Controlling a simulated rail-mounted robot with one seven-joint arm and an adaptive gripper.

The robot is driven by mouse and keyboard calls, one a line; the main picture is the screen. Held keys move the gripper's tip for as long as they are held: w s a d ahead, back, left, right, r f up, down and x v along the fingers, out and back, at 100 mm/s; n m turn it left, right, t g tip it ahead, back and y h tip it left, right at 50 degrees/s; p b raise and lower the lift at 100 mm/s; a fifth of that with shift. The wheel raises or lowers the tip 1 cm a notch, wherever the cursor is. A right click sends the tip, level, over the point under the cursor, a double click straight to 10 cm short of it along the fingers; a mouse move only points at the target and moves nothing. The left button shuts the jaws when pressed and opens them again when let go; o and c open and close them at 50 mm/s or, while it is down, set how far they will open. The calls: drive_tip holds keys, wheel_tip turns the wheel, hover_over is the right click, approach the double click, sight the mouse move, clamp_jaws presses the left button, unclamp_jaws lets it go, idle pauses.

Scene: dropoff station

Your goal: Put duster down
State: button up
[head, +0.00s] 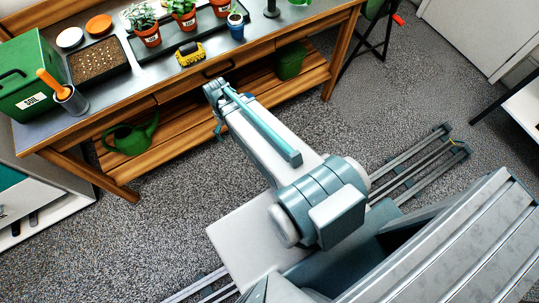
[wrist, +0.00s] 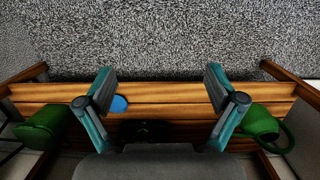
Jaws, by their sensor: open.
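I cannot pick out a duster with certainty in either view. My gripper (wrist: 160,88) is open, its two teal fingers wide apart with nothing held between them. In the wrist view it faces the slatted lower shelf (wrist: 180,92) of the wooden bench. A small blue rounded thing (wrist: 118,104) shows on that shelf, close beside the left finger in the picture; I cannot tell what it is.
On the lower shelf are a green watering can (head: 131,133) and a green bucket (head: 290,62). The bench top (head: 112,109) holds a green soil box (head: 28,75), a seed tray (head: 97,61), several pots and a yellow item (head: 190,54). Grey floor (head: 380,120) is open to the right.

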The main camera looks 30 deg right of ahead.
drive_tip(key=s+f+g, duration=0.1)
drive_tip(key=s+f, duration=0.3)
drive_tip(key=s, duration=0.5)
drive_tip(key=s+f+g, duration=0.2)
drive_tip(key=s+f, duration=0.2)
drive_tip(key=s, duration=0.5)
drive_tip(key=s+f+g, duration=0.2)
drive_tip(key=s+f, duration=0.3)
drive_tip(key=s, duration=0.4)
drive_tip(key=shift+o, duration=0.5)
drive_tip(key=shift+f, duration=0.1)
